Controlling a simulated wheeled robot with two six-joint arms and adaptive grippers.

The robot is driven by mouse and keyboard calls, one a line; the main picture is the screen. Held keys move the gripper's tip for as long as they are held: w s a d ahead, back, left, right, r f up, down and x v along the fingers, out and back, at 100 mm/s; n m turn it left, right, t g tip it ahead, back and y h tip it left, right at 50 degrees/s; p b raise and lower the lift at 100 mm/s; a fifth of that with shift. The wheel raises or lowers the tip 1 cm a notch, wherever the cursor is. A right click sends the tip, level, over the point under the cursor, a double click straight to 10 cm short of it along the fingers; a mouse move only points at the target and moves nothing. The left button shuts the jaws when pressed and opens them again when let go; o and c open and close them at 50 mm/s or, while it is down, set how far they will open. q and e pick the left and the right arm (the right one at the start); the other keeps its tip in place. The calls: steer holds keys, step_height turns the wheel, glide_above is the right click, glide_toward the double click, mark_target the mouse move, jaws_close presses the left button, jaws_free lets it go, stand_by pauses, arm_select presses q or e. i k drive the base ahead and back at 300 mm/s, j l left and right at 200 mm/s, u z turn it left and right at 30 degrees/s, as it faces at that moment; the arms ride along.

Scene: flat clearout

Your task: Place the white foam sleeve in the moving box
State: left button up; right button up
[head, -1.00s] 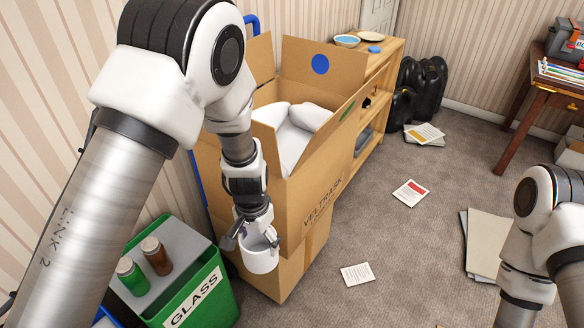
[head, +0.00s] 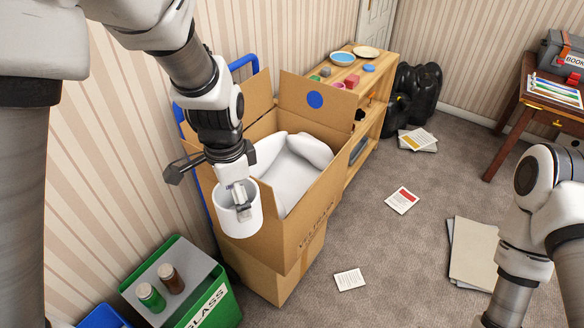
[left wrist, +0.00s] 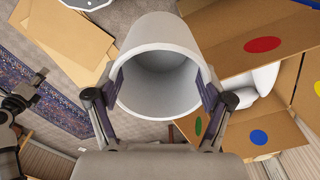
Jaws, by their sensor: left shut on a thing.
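The white foam sleeve (head: 255,222) is a short, hollow white cylinder. My left gripper (head: 240,200) is shut on it; in the left wrist view, my left gripper (left wrist: 160,93) has a finger at either side of the sleeve (left wrist: 160,45). The moving box (head: 290,232) is an open brown carton with raised flaps and a blue dot. In the head view the sleeve overlaps the box's near left wall, at about rim height; whether it touches cannot be told. White padded shapes (head: 290,160) fill much of the box. My right arm shows at right, its gripper out of frame.
The box stands on another carton (head: 285,282) against a blue hand-truck frame (head: 245,62). A green glass bin (head: 215,306) with bottles is at lower left. A wooden shelf (head: 375,110) stands behind the box.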

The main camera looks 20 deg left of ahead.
mark_target(290, 185)
steer(key=i, duration=1.35)
